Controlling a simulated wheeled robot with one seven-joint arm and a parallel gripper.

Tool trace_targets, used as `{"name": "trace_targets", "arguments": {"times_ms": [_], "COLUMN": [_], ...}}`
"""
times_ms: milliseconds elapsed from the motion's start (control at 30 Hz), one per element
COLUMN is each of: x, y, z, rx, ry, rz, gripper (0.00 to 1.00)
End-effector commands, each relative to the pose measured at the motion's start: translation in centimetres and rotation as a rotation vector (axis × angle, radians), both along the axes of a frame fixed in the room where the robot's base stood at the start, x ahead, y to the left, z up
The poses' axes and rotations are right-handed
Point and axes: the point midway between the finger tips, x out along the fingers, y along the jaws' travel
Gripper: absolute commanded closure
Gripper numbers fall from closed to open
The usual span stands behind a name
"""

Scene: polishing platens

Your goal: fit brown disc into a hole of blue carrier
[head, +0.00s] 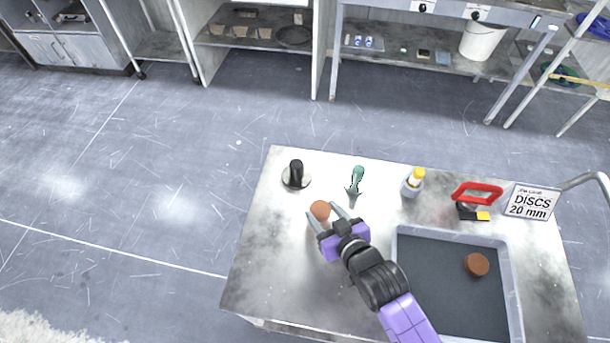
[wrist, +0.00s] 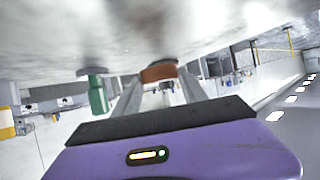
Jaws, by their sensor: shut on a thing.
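A brown disc (head: 320,209) is held between the fingertips of my gripper (head: 325,213), over the left part of the metal table. It also shows between the two fingers in the wrist view (wrist: 158,74). My gripper is shut on it. I cannot tell how high the disc is above the table top. I cannot make out a blue carrier on the table in either view.
A black-knobbed round weight (head: 296,178), a green tool (head: 356,181), a yellow-capped bottle (head: 413,183), a red-handled tool (head: 477,194) and a "DISCS 20 mm" sign (head: 530,202) stand along the table's far side. The table's left front (head: 270,270) is clear.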

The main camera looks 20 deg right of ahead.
Motion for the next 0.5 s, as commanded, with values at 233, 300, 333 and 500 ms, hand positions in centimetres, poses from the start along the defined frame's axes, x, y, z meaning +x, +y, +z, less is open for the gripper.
{"name": "trace_targets", "arguments": {"times_ms": [233, 300, 333, 500], "x": [6.6, 8.7, 9.6, 13.3], "y": [-0.2, -0.2, -0.2, -0.2], "z": [3.7, 5.0, 5.6, 8.4], "rx": [0.000, -0.001, 0.000, 0.000], "ry": [-0.017, -0.016, -0.015, -0.011], "rz": [-0.007, -0.008, -0.007, -0.004], "gripper": [0.92, 0.92, 0.92, 0.92]}}
